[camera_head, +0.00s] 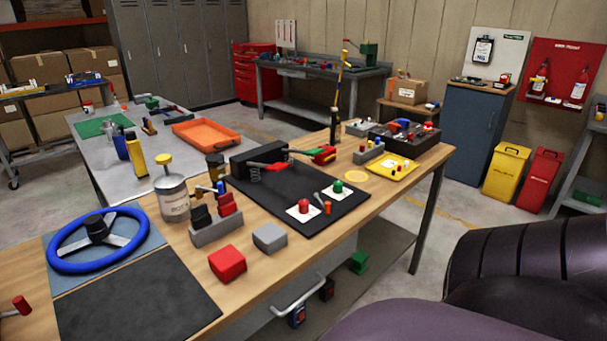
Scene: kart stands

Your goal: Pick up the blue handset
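A grey rack (217,232) on the near wooden workbench holds upright handset-like items, black ones (200,217) and a red one (226,204). A small blue piece (220,187) shows at the back of this rack; I cannot tell whether it is the top of a blue handset. Blue-faced dark items (297,315) also sit on the lower shelf, too small to identify. Neither of my grippers is in view.
The workbench (262,285) also carries a blue steering wheel (98,240), a tin (172,197), a red block (227,263), a grey block (269,237) and a black mat (345,205). A large dark purple shape fills the lower right.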

